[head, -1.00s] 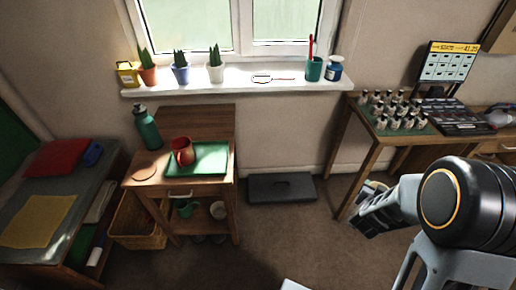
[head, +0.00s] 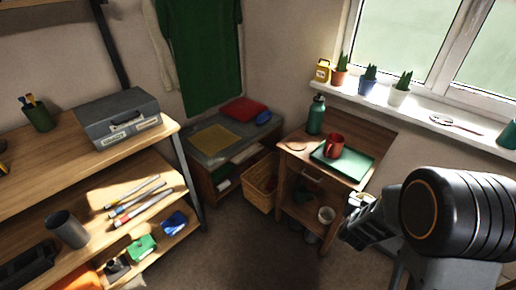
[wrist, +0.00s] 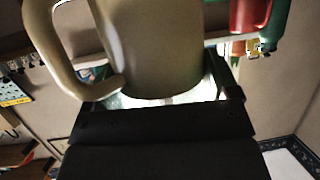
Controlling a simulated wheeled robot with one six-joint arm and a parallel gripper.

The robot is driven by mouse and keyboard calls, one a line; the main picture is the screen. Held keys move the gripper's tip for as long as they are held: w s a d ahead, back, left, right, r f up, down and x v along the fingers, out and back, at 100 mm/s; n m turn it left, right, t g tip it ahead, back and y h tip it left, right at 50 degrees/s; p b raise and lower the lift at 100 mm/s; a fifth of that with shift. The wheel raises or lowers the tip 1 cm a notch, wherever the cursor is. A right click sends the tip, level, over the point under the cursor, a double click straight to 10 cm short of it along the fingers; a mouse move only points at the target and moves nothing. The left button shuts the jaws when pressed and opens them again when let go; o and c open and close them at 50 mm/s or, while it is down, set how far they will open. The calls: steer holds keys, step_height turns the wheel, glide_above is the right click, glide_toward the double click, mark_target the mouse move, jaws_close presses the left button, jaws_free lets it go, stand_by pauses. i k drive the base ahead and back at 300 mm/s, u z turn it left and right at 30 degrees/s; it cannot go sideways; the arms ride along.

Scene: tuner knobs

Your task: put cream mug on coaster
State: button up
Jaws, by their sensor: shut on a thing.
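A cream mug (wrist: 150,45) fills the upper middle of the wrist view, its handle to the left. My gripper (head: 358,222) is shut on it; in the head view the gripper is at the right, in front of the small wooden trolley, and largely hides the mug. A round brownish coaster (head: 298,146) lies flat on the left part of the trolley top, with nothing on it. It is to the left of and beyond my gripper.
On the trolley top (head: 352,183), a red mug (head: 334,146) stands on a green tray (head: 341,168), and a green bottle (head: 316,115) stands behind the coaster. A wicker basket (head: 261,186) stands left. Open floor lies in front.

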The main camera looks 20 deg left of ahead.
mark_target(295, 145)
steer(key=u, duration=1.65)
steer(key=i, duration=0.75)
